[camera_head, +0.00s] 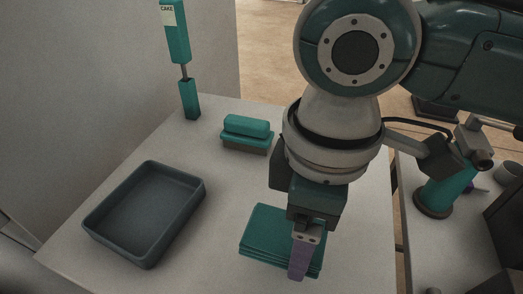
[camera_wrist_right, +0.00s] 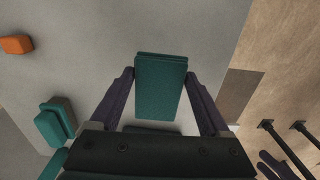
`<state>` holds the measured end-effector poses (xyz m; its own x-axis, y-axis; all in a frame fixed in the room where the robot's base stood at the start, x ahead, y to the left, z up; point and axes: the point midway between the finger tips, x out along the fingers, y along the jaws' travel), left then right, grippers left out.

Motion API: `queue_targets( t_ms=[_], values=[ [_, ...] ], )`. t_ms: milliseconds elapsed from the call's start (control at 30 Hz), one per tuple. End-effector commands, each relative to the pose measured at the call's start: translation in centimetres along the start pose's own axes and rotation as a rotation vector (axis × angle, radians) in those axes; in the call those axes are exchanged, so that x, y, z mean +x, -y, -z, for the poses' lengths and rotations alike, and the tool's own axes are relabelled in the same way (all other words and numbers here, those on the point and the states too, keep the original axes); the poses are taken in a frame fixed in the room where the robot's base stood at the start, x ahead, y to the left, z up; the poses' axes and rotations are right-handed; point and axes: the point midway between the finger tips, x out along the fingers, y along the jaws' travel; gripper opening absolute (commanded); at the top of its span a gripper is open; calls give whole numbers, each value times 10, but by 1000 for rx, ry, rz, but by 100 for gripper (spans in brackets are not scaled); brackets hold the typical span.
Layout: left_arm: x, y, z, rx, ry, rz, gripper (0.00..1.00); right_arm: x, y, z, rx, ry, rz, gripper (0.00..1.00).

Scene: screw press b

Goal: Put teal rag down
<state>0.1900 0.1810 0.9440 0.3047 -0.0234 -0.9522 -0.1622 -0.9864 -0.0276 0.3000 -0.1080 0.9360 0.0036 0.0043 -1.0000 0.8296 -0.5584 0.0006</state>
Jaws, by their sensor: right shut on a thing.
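The teal rag (camera_head: 264,232) is a folded, layered pad at the front of the pale table. My right gripper (camera_head: 300,262) is over it, pointing down, with one purple finger along its near right side. The other finger is hidden in the head view. In the right wrist view the rag (camera_wrist_right: 160,90) sits between both fingers of the gripper (camera_wrist_right: 160,76), which are shut on its sides. I cannot tell whether the rag touches the tabletop or is slightly above it. My left gripper is not in view.
An empty dark tray (camera_head: 92,222) lies at the left of the table (camera_head: 205,262). A teal brush-like block (camera_head: 246,128) and a teal-handled upright tool labelled CAKE (camera_head: 178,40) are at the back. An orange block (camera_wrist_right: 16,44) shows in the wrist view. Bare tabletop lies between tray and rag.

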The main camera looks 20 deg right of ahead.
Motion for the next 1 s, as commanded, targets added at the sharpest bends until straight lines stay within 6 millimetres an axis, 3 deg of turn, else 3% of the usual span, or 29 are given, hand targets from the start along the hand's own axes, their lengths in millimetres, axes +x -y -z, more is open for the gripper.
queue_targets(
  t_ms=[333, 767, 800, 933, 1000],
  values=[
    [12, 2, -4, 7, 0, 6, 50, 45, 0, 0, 1, 1, 0, 18],
    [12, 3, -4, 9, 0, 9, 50, 51, 0, 0, 1, 0, -1, 18],
    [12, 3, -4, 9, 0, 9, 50, 50, 0, 0, 1, 0, -1, 83],
    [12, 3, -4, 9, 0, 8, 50, 50, 0, 0, 1, 0, -1, 98],
    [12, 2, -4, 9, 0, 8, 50, 50, 0, 0, 1, 0, -1, 100]
  ],
)
